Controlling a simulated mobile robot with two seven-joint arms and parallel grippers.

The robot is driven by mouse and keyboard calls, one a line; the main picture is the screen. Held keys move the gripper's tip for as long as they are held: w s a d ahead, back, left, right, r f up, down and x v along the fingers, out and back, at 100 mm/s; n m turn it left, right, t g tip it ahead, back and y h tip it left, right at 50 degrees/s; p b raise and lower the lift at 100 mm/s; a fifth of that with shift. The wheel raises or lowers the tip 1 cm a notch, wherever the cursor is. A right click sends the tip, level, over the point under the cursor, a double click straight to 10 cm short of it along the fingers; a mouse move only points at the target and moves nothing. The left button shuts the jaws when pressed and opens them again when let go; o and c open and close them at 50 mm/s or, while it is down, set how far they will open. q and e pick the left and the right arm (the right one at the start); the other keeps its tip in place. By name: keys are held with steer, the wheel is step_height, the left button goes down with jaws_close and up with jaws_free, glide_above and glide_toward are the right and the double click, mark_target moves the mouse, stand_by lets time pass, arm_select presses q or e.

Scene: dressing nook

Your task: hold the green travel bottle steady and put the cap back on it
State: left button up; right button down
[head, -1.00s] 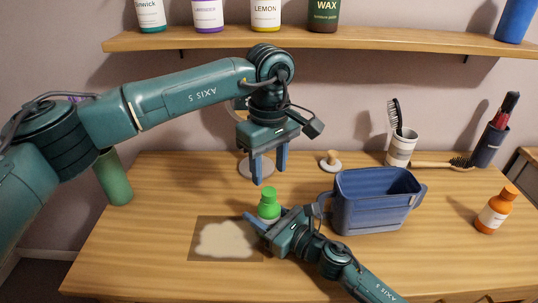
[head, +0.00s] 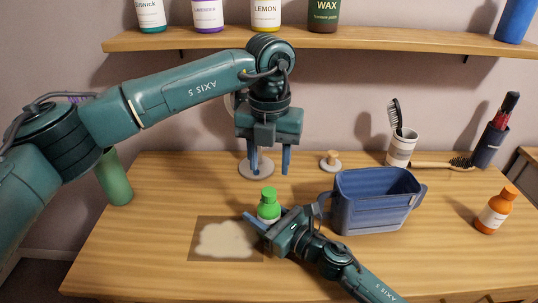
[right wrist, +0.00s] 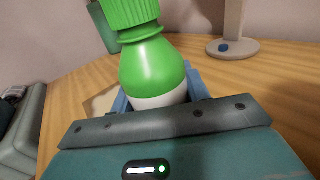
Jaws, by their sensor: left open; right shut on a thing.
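The green travel bottle (head: 268,212) stands upright on the table beside the mat. Its ribbed green cap (head: 268,193) sits on top of the neck; how tightly it is on I cannot tell. In the right wrist view the bottle (right wrist: 155,72) shows a green shoulder and white lower part, with the cap (right wrist: 128,12) cut by the top edge. My right gripper (head: 266,221) is shut on the bottle's body, low down. My left gripper (head: 270,168) is open and empty, fingers pointing down, above and apart from the cap.
A blue caddy (head: 372,215) stands close right of the bottle. A mat (head: 200,253) with a pale patch lies left. A round stand base (head: 246,172) and a small wooden-knobbed thing (head: 330,160) are behind. An orange bottle (head: 494,211) stands far right. The table's front left is clear.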

mark_target(269, 191)
arm_select(q)
steer(key=n, duration=0.6)
steer(key=shift+r+n, duration=0.15)
steer(key=shift+n, duration=0.15)
steer(key=n, duration=0.5)
steer(key=shift+r, duration=0.15)
steer(key=shift+f, duration=4.05)
